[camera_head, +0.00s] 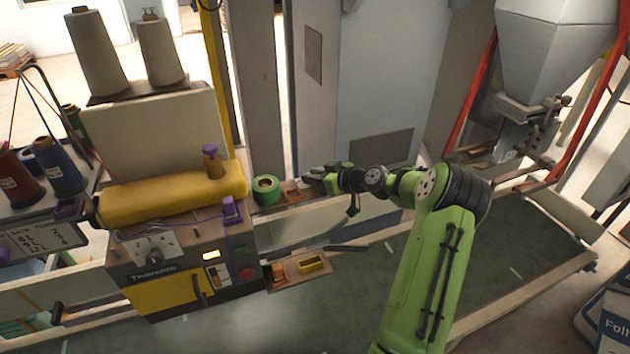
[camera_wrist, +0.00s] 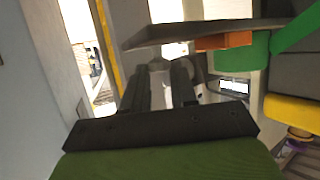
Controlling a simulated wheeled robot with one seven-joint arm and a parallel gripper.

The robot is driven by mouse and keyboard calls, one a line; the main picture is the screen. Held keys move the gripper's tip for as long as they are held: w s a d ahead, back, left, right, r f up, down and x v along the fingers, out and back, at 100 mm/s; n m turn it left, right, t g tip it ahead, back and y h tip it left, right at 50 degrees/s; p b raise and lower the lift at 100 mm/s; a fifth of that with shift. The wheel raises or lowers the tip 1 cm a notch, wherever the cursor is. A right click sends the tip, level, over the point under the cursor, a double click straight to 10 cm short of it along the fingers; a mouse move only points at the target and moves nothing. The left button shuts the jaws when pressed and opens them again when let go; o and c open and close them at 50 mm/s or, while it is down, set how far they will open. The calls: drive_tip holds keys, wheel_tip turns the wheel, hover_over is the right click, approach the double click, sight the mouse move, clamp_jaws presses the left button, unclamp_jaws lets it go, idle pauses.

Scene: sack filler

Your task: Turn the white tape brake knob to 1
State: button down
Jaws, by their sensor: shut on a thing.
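My gripper (camera_head: 316,179) is at the end of the green arm, near the middle of the head view, just right of the green tape roll (camera_head: 266,188). In the wrist view its two dark fingers (camera_wrist: 160,68) reach forward with a narrow gap between them. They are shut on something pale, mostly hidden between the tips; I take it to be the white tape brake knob. A rounded grey part shows beside the right finger. The knob's pointer and numbers cannot be read in either view. In the head view the gripper hides the knob.
A dark plate with an orange block (camera_wrist: 224,41) overhangs the fingers in the wrist view. The sewing machine, with a yellow cover (camera_head: 170,195) and a numbered dial (camera_head: 156,250), stands left. A small tray (camera_head: 300,270) sticks out below. The filler hopper (camera_head: 555,45) is at right.

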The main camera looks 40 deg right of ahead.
drive_tip(key=c, duration=0.9)
unclamp_jaws()
drive_tip(key=b+v, duration=0.1)
drive_tip(key=v, duration=1.4)
drive_tip(key=shift+s+d+r, duration=0.1)
drive_tip(key=shift+s+r, duration=0.2)
